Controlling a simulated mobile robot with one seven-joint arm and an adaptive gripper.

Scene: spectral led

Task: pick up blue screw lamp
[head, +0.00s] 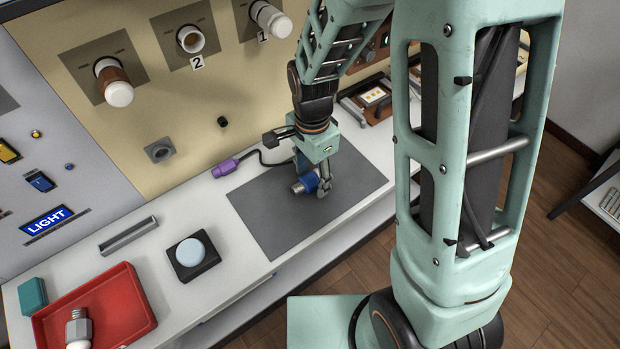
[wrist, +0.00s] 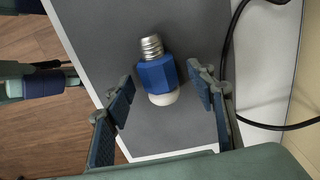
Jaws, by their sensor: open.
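The blue screw lamp (head: 307,183) lies on its side on the dark grey mat (head: 262,213) on the white bench. In the wrist view the lamp (wrist: 156,75) has a silver screw base at the top, a blue faceted collar and a white end nearest my gripper. My gripper (head: 312,188) reaches down over the mat in the head view and partly hides the lamp. In the wrist view my gripper (wrist: 163,102) is open, with one finger on each side of the lamp and a gap visible on both sides.
A black cable with a purple plug (head: 226,168) lies beside the mat. A red tray (head: 120,310) holding another lamp (head: 79,328), a round button (head: 190,252) and a metal slot (head: 128,235) are to the left. Numbered sockets (head: 191,39) line the panel behind.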

